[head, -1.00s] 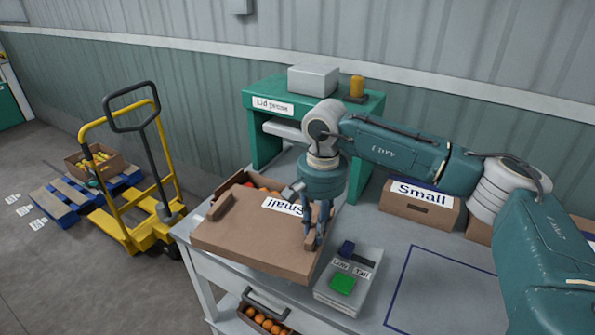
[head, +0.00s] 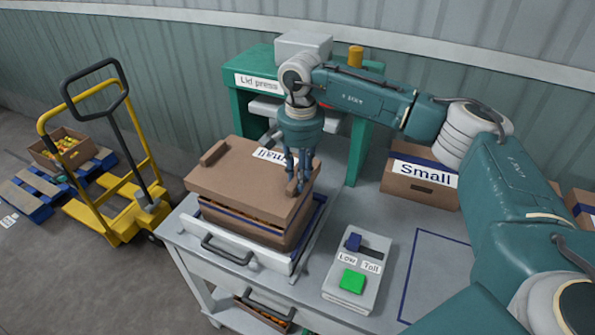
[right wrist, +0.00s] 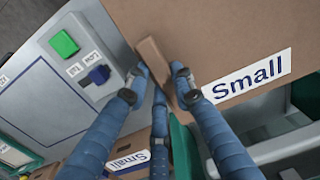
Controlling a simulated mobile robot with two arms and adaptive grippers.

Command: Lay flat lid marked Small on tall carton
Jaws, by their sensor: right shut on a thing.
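The brown flat lid (head: 225,185) marked Small hangs level over the tall carton (head: 245,230) in the head view. A thin strip of orange fruit shows between lid and carton, so the lid seems slightly above the rim; contact at the far side is hidden. The lid has a wooden grip block at each end. My right gripper (head: 297,188) is shut on the right-hand block. In the right wrist view its fingers (right wrist: 160,85) close around this block (right wrist: 155,70), beside the Small label (right wrist: 248,80). My left gripper is not in view.
The green lid press (head: 248,105) and a Small box (head: 415,190) stand behind. A yellow pallet truck (head: 100,210) is left.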

